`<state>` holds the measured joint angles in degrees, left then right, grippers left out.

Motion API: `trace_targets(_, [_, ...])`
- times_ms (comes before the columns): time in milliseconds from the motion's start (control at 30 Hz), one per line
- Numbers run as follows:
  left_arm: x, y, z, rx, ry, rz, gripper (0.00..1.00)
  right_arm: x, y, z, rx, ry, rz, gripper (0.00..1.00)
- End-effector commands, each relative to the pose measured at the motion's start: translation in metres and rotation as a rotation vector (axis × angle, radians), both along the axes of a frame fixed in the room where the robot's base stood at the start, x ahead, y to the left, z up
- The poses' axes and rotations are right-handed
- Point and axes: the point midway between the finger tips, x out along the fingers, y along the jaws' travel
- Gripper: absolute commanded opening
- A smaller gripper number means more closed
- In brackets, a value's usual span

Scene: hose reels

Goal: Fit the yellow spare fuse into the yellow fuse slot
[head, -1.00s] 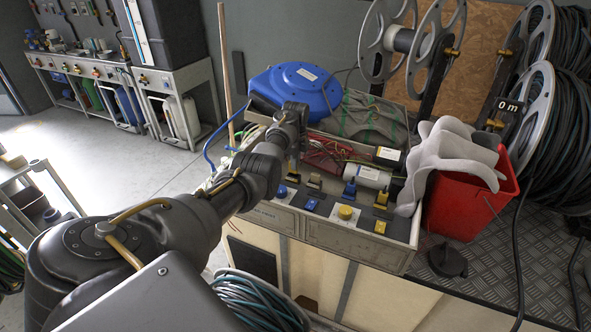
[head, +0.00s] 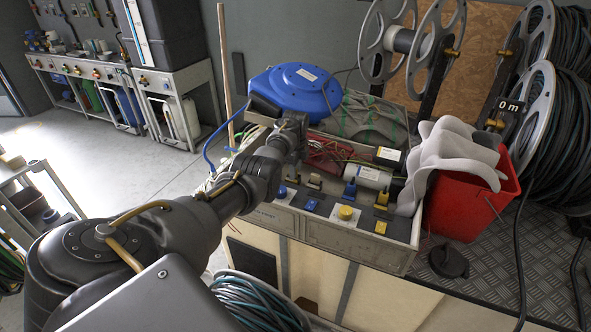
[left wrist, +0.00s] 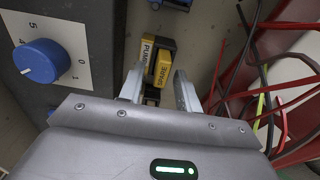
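In the left wrist view a yellow fuse block (left wrist: 163,68) lettered SPARE, with PUMP lettering beside it, lies between the fingertips of my left gripper (left wrist: 160,92). The fingers stand apart, one on each side of its lower end; a small gap shows on the right, and contact on the left is unclear. In the head view my left gripper (head: 292,145) points down into the box, its fingertips and that fuse hidden. On the front panel are a yellow block (head: 381,227) and an upright yellow piece (head: 381,198); which is the slot I cannot tell. My right gripper is out of view.
A blue knob (left wrist: 40,60) is left of the fingers, red wires (left wrist: 290,85) right. The panel also holds a yellow knob (head: 345,213) and blue pieces (head: 350,191). A blue hose reel (head: 297,88) is behind; a red bucket (head: 465,205) stands right.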

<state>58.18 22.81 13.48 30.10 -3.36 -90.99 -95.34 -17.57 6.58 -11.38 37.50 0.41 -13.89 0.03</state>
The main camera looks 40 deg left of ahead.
Motion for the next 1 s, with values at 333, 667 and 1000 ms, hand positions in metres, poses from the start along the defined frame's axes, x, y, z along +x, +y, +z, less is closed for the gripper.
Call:
trace_targets(333, [0.001,0.000,0.036,0.000,-0.003,0.001,0.34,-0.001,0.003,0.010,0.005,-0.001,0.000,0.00])
trace_targets(667, [0.001,0.000,0.101,0.001,-0.004,0.000,0.34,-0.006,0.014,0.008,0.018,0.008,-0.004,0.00])
trace_targets(1000, [0.000,0.000,0.125,0.000,-0.001,0.000,0.34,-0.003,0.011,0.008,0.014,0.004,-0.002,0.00])
